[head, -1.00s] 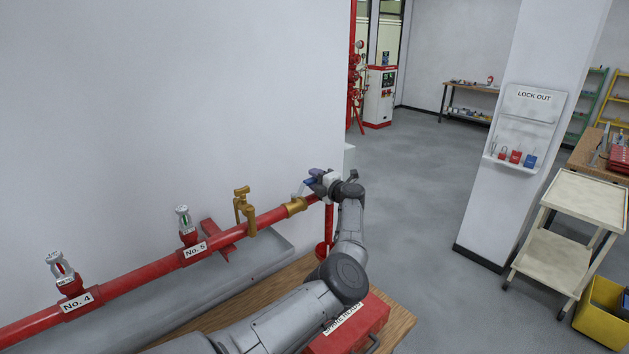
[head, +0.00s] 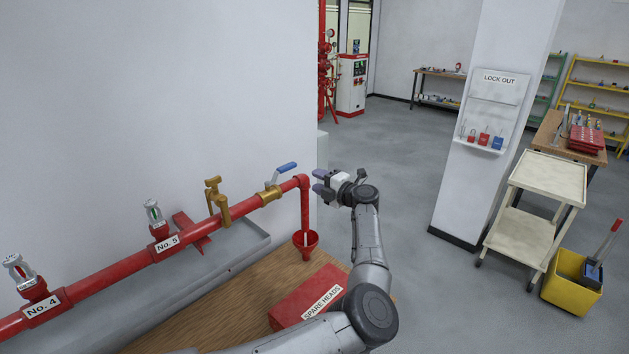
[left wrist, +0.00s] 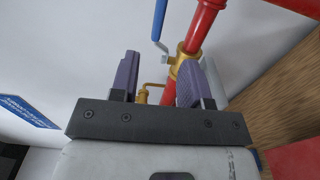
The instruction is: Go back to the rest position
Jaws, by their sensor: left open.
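My left gripper (head: 322,183) is open and empty in the head view, just right of the red pipe's end and apart from it. In the left wrist view its two purple-grey fingers (left wrist: 158,85) stand apart with nothing between them. Beyond them are the brass valve (left wrist: 180,62) and its blue lever (left wrist: 159,20). In the head view the blue lever (head: 287,167) tilts up to the right from the brass valve (head: 270,194) on the red pipe (head: 110,262). My right gripper is not in view.
A wooden bench (head: 215,292) holds a red SPARE HEADS box (head: 305,297) below my arm. A white pillar with a LOCK OUT board (head: 497,95), a cart (head: 548,178) and a yellow bucket (head: 570,288) stand right. Grey floor between is clear.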

